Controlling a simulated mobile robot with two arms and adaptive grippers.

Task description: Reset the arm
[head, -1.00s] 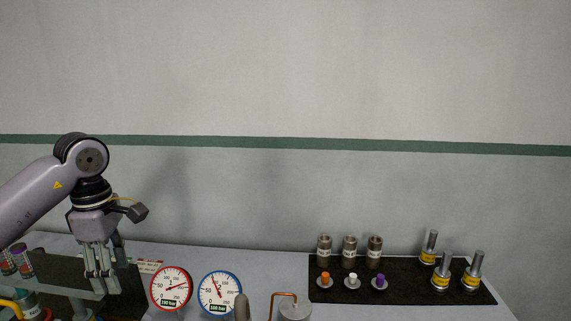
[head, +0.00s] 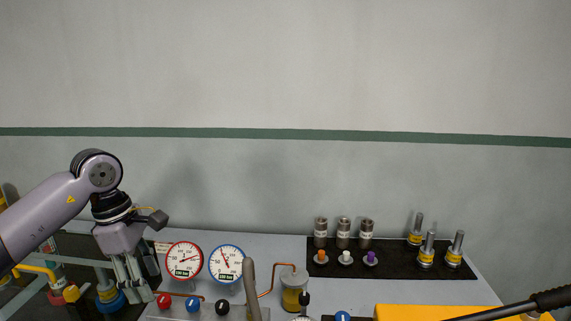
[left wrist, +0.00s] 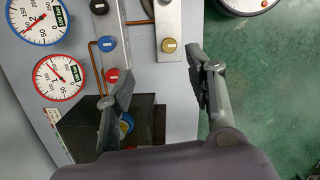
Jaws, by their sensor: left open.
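My left arm comes in from the left in the head view, and its gripper (head: 132,298) points down over the left part of the bench, beside the red-rimmed gauge (head: 184,260). Its fingers are spread with nothing between them. My right gripper is not in view.
A blue-rimmed gauge (head: 225,264) stands near the red one, with a red knob (head: 163,300) and a blue knob (head: 192,304) in front. A black mat (head: 392,268) holds metal fittings at the back right. A yellow block (head: 420,312) and black-gripped lever (head: 551,298) are front right. Green floor (left wrist: 270,85) lies beyond the bench.

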